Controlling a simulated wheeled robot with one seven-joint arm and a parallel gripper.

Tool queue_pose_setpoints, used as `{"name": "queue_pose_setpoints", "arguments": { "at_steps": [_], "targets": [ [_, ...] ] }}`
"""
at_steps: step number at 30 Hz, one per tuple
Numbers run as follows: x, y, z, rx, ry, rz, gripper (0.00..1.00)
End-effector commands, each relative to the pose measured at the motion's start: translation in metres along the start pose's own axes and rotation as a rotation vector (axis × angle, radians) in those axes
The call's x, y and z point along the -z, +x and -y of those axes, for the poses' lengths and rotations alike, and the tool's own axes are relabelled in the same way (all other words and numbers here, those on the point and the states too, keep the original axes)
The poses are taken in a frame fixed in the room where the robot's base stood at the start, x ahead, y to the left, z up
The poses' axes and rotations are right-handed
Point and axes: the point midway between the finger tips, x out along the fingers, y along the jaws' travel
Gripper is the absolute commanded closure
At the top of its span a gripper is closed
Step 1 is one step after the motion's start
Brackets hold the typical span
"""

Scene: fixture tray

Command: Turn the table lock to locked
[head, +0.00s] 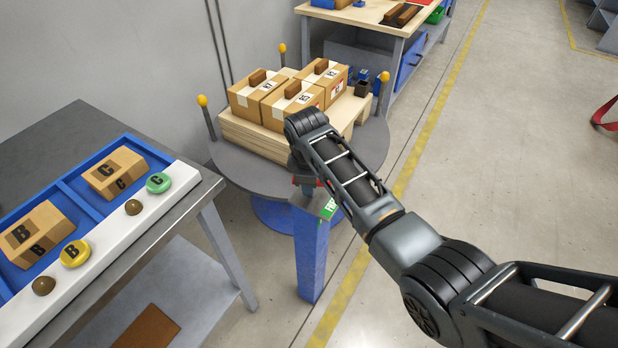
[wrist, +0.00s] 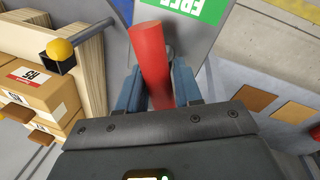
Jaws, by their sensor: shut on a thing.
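The table lock has a red handle (wrist: 151,48), which stands between the two blue fingers of my gripper (wrist: 157,88) in the wrist view. My gripper is shut on the handle. A green label (wrist: 193,8) reading FREE, upside down and partly cut off, shows beside the handle. In the head view the green label (head: 328,208) sits on top of a blue post (head: 311,255) at the front edge of the round grey table (head: 235,168). My arm hides most of the lock and gripper there; only a bit of red shows.
Cartons (head: 292,104) sit on a wooden pallet (head: 240,133) on the round table, with yellow-tipped posts (head: 203,108) around its edge. A grey bench (head: 95,130) at left holds a blue tray with blocks B and C. A workbench (head: 375,17) stands behind.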

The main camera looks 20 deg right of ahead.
Motion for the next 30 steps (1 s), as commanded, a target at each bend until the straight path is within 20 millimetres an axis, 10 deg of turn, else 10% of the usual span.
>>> {"name": "queue_pose_setpoints", "arguments": {
  "at_steps": [30],
  "targets": [
    [-0.0017, 0.0044, 0.0023, 0.011, 0.397, 0.089, 0.96]
  ]
}}
